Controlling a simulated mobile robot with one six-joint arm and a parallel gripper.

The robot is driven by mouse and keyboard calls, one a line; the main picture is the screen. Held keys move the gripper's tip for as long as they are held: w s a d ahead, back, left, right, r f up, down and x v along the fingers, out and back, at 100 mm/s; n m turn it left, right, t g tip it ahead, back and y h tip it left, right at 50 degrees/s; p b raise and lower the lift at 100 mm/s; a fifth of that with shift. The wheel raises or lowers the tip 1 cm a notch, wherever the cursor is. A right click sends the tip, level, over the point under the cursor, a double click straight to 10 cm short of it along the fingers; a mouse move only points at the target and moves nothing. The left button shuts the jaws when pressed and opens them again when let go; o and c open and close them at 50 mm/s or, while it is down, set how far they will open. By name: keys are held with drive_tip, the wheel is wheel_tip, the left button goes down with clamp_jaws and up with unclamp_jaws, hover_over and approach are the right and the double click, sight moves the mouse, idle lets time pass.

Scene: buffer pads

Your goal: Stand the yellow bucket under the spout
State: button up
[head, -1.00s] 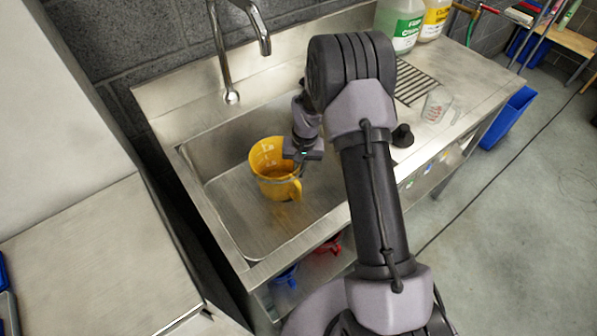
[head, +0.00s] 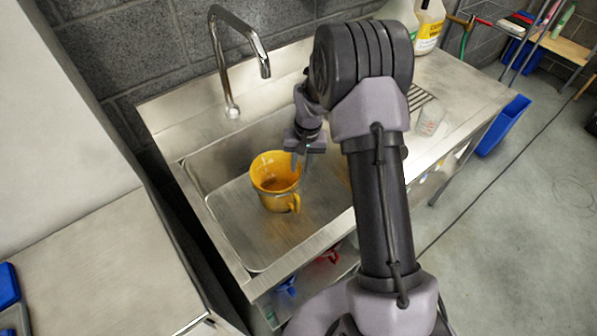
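The yellow bucket (head: 270,200) stands upright in the sink basin (head: 232,222), its handle towards the lower right. Its inside looks orange-yellow. The spout (head: 265,70) curves from the tap at the back of the sink, and its mouth hangs above the basin. The bucket is below the spout mouth in the picture; whether it is exactly under it is hard to tell. My gripper (head: 300,163) is just above the bucket's right rim, fingers pointing down and seemingly parted, holding nothing visible. My arm hides the right part of the basin.
A ribbed drainboard (head: 420,97) with a clear cup (head: 431,121) is right of my arm. Jugs, one with a yellow label (head: 429,28), stand at the back. A grey worktop (head: 110,255) is at left.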

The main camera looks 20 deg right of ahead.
drive_tip(key=s+a+r+t, duration=0.1)
drive_tip(key=s+a+r, duration=0.3)
drive_tip(key=r, duration=0.8)
drive_tip(key=s+a+r+t, duration=0.15)
drive_tip(key=s+r, duration=0.45)
drive_tip(key=r, duration=0.6)
drive_tip(key=s+a+r+t, duration=0.1)
drive_tip(key=s+a+r, duration=0.1)
drive_tip(key=s, duration=0.6)
drive_tip(key=s+a+r+t, duration=0.2)
drive_tip(key=s+r, duration=0.1)
drive_tip(key=s, duration=0.6)
drive_tip(key=shift+s+r+m+y, duration=0.15)
drive_tip(key=shift+r+m+y, duration=0.15)
drive_tip(key=shift+m+y, duration=0.1)
